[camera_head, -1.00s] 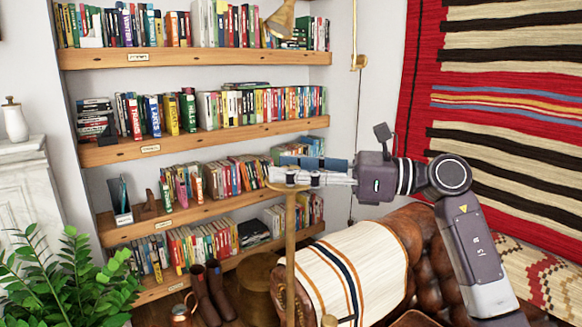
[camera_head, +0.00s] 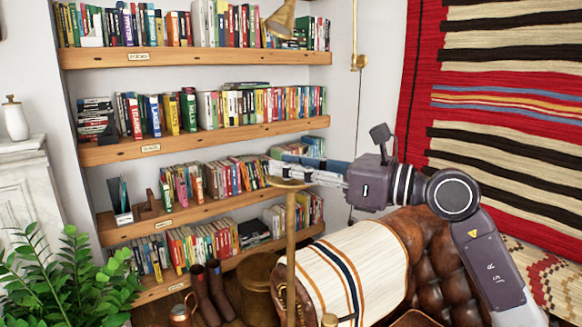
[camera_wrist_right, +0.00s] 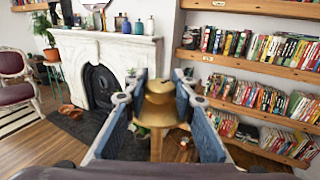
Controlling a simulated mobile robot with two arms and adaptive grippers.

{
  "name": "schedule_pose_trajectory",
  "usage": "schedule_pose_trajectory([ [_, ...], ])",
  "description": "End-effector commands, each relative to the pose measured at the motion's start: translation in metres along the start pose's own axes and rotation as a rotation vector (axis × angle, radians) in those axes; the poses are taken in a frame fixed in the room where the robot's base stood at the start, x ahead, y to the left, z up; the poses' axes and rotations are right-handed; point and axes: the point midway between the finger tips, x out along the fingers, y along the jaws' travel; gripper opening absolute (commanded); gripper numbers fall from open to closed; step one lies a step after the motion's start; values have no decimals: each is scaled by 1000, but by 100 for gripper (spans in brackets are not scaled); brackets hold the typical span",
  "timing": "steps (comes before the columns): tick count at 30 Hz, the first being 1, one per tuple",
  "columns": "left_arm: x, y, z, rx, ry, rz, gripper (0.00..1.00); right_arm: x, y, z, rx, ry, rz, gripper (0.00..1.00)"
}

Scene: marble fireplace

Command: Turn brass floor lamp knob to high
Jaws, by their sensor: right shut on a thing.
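The brass floor lamp's upright pole (camera_head: 291,245) stands in front of the bookshelves, with a flat round brass piece (camera_head: 288,185) near its top. My right gripper (camera_head: 277,172) reaches in from the right at the height of that piece. In the wrist view, a brass part of the lamp (camera_wrist_right: 158,108) lies between the blue-padded fingers of my right gripper (camera_wrist_right: 160,88). The gripper is shut on a small part at the lamp's top, apparently the knob. The fingers mostly hide the knob, and its setting cannot be read. My left gripper is out of view.
A leather sofa with a striped throw (camera_head: 345,270) stands below my right arm. A leafy plant (camera_head: 75,285) is at the lower left, with brown boots (camera_head: 208,290) to its right.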

Motion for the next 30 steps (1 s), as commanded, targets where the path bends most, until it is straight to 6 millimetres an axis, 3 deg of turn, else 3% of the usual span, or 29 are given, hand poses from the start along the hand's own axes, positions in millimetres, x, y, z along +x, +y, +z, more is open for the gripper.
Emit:
schedule_pose_trajectory([
  [9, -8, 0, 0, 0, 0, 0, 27, -1, 0, 0, -1, -1, -127, 0],
  [20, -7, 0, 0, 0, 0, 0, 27, -1, 0, 0, 1, -5, -138, 0],
  [21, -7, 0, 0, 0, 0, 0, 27, -1, 0, 0, 1, -5, -137, 25],
  [26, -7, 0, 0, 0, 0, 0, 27, -1, 1, 0, 0, -5, -137, 43],
  [30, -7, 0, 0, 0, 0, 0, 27, -1, 1, 1, 0, -5, -136, 43],
])
